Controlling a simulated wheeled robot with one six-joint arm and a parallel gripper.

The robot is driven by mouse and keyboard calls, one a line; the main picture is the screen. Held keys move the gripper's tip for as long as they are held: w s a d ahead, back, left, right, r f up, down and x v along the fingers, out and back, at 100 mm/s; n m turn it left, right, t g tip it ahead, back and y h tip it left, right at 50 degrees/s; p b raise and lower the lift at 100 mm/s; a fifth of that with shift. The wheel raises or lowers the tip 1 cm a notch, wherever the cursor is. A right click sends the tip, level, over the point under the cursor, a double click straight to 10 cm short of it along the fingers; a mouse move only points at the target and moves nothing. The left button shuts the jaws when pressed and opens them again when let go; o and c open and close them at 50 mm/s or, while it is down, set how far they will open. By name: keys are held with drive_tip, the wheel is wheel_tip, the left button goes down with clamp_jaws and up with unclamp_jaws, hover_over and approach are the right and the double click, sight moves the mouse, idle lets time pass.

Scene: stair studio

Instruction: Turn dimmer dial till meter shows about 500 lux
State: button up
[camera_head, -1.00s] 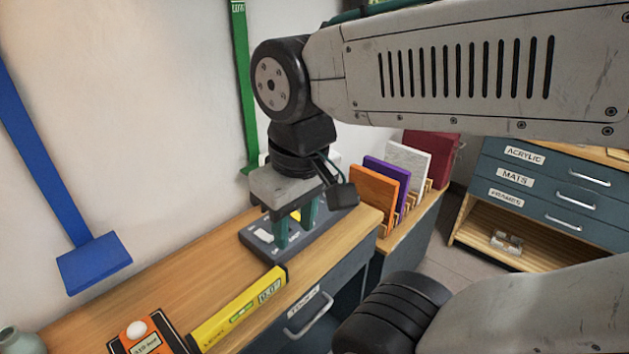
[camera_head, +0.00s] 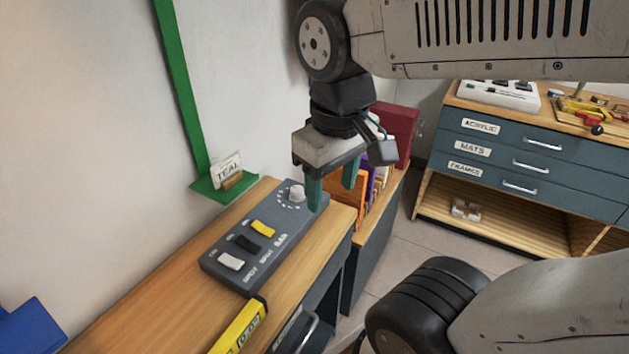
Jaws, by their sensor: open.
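The dimmer dial (camera_head: 296,194) is a small pale knob ringed by white dots at the far end of a dark grey control box (camera_head: 284,256). The box lies on the wooden bench top. My gripper (camera_head: 333,196) points down just right of the dial, with its two teal fingers apart and empty. The left finger shows at the box's right edge; I cannot tell whether it touches. The dial is not between the fingers in this view. The lux meter is out of view now.
The box also carries a white (camera_head: 231,261), a black and a yellow switch (camera_head: 263,228). A yellow level (camera_head: 240,326) lies near the bench's front edge. Coloured panels (camera_head: 347,195) stand just beyond my gripper.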

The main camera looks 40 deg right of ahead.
drive_tip(key=w+d+f+n+g+h, duration=0.1)
drive_tip(key=w+n, duration=0.1)
drive_tip(key=w, duration=0.3)
drive_tip(key=w+d+f+n, duration=0.1)
drive_tip(key=w+d+n, duration=0.1)
drive_tip(key=w, duration=0.3)
drive_tip(key=n+g+h, duration=0.2)
drive_tip(key=n+h, duration=0.1)
drive_tip(key=n, duration=0.5)
approach(296, 188)
drive_tip(key=f, duration=0.2)
drive_tip(key=x, duration=0.7)
drive_tip(key=shift+s+d, duration=0.2)
drive_tip(key=shift+d, duration=0.15)
drive_tip(key=shift+r, duration=0.1)
drive_tip(key=c, duration=1)
